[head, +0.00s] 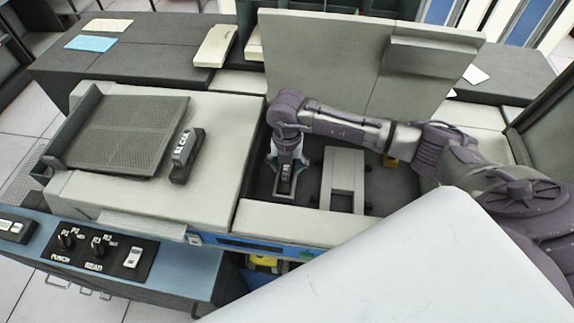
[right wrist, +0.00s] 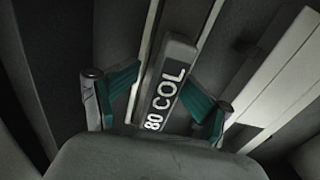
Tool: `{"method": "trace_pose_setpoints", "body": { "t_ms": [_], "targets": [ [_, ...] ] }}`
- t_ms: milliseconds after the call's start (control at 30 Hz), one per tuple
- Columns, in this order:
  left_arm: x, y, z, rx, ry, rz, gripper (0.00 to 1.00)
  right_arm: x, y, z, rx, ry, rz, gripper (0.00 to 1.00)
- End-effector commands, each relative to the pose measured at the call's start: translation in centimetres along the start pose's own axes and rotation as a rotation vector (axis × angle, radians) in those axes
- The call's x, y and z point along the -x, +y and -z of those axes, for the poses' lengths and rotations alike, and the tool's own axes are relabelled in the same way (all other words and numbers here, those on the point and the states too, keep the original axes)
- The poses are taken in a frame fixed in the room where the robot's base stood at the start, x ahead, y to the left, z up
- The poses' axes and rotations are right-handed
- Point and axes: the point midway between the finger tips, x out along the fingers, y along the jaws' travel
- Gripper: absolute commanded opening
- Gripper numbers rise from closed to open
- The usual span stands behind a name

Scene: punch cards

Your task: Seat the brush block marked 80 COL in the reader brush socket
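The brush block marked 80 COL (right wrist: 168,82) stands between the two teal fingers of my right gripper (right wrist: 162,78) in the right wrist view, its label uncovered. In the head view my right gripper (head: 287,172) points down into the open machine bay, with the dark block (head: 286,174) between its fingers. The pale reader brush socket (head: 290,197) shows below and around the block. How deep the block sits in it is hidden. My left gripper is out of view.
Another dark block with a white label (head: 185,155) lies on the pale cover left of the bay, beside a perforated tray (head: 125,135). A grey bridge-shaped part (head: 343,178) stands close right of the socket. A raised lid (head: 330,70) rises behind the bay.

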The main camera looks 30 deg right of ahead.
Motion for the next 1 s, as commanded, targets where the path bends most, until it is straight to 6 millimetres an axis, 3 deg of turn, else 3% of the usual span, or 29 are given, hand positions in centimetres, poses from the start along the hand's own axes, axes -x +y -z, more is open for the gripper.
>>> {"method": "trace_pose_setpoints", "body": {
  "t_ms": [367, 800, 1000],
  "targets": [
    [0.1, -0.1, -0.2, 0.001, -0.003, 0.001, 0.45, 0.8, -0.1, 0.0, 0.001, 0.001, 0.002, 0.64],
    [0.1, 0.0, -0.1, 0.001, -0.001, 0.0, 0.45, 9.6, 0.0, 0.0, 0.003, -0.003, -0.001, 0.64],
    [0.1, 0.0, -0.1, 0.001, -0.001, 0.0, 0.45, 11.8, 0.1, 0.0, 0.001, 0.0, -0.001, 0.64]
  ]
}}
